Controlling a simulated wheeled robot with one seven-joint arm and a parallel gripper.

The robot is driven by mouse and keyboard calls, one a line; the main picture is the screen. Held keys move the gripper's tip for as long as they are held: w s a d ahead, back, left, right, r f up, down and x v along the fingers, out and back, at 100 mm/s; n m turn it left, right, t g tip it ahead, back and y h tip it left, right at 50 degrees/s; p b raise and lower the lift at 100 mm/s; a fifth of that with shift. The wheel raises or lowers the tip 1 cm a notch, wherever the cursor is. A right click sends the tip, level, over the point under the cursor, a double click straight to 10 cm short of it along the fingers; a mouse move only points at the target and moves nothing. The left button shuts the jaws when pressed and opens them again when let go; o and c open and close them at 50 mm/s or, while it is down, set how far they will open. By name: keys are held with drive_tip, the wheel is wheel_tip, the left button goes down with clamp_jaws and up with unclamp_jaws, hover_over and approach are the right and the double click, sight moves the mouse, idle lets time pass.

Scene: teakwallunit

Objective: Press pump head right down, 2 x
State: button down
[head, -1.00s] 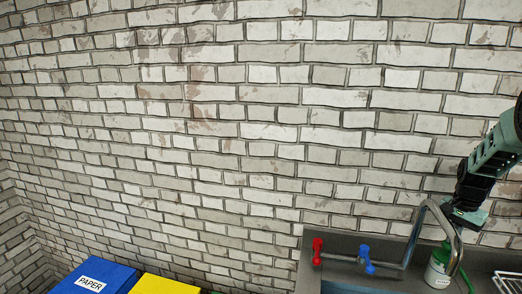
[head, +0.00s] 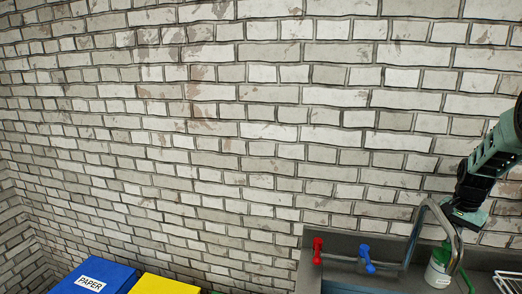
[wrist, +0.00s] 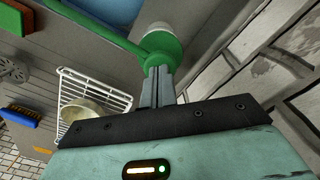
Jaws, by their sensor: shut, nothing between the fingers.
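The pump bottle (head: 437,270) is pale with a green top and stands upright in the sink area at the lower right of the head view, partly behind the metal tap. In the wrist view its green pump head (wrist: 160,46) has a long spout reaching to the upper left. My gripper (wrist: 158,72) is shut and empty, with its fingertips at the top of the pump head, seemingly touching it. In the head view my gripper (head: 452,231) is above the bottle, its tips partly hidden by the tap. How far the head is pressed is hard to tell.
The curved tap (head: 456,240) stands close beside my gripper, with red (head: 318,251) and blue (head: 366,259) handles to its left. A white wire rack (wrist: 98,92) holds a pale bowl. A blue brush (wrist: 21,116) lies nearby. The brick wall (head: 250,150) rises behind.

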drive_tip(key=shift+f, duration=0.6)
drive_tip(key=shift+b, duration=0.3)
drive_tip(key=shift+r+p, duration=0.9)
drive_tip(key=shift+r, duration=0.5)
drive_tip(key=shift+f, duration=0.1)
